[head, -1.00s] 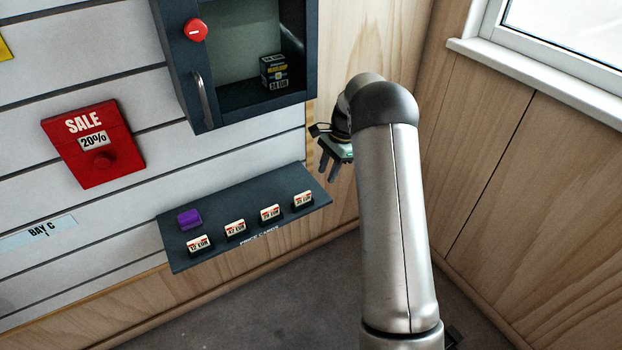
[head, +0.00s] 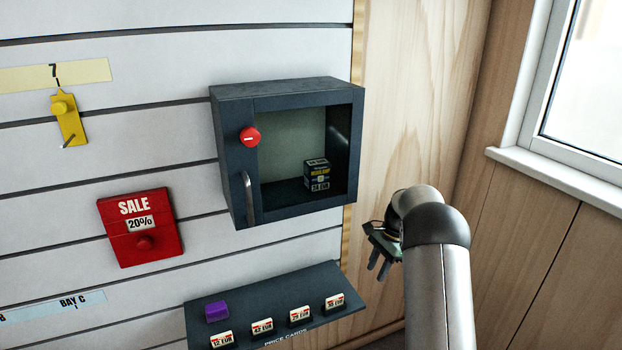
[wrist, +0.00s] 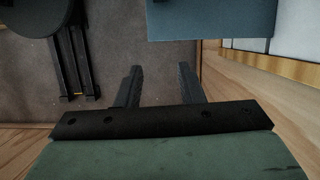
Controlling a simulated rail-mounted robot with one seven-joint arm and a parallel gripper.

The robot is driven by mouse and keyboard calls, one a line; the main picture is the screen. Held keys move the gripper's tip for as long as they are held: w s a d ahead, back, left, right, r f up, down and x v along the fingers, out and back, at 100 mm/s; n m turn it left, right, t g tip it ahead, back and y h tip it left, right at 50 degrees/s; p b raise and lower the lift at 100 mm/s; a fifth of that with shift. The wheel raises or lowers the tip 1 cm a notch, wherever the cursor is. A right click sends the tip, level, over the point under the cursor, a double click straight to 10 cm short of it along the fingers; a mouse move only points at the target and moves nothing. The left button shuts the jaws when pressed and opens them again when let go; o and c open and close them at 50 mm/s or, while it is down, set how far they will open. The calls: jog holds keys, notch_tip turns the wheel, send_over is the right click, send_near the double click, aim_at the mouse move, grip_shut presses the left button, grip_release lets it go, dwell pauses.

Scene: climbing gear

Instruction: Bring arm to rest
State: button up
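My gripper (head: 378,267) hangs at the end of my arm, right of the dark wall cabinet (head: 262,216) and above the right end of the price card shelf (head: 262,290). Its fingers point down in the head view. In the wrist view my gripper (wrist: 160,75) shows two dark fingers spread apart with nothing between them. It is open and empty, clear of the wall and shelf. My arm rises from the lower right of the head view.
A boxed item (head: 317,175) stands inside the cabinet. A red SALE sign (head: 165,240) and a yellow tag (head: 69,122) are on the slatted wall. The shelf holds a purple block (head: 217,311) and several price cards. A window (head: 598,85) is at right.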

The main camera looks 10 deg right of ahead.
jog(key=s+a+r+n+h+p, duration=0.1)
jog(key=s+a+r+n+p, duration=0.1)
jog(key=s+a+r, duration=0.3)
jog(key=s+a+r+n+p, duration=0.1)
jog(key=s+r+n, duration=0.15)
jog(key=r, duration=0.55)
jog(key=s+a+r+n+h+p, duration=0.1)
jog(key=s+a+r+n+p, duration=0.2)
jog(key=s, duration=0.6)
jog(key=s+a+r+n+p, duration=0.1)
jog(key=s+a+r+n, duration=0.25)
jog(key=s+r, duration=0.45)
jog(key=s+a+f+n+t+h+p, duration=0.1)
jog(key=s+f+n+p, duration=0.1)
jog(key=s, duration=1.1)
jog(key=shift+s+a+f+n, duration=0.2)
jog(key=shift+s+f+n, duration=0.25)
jog(key=shift+n, duration=0.45)
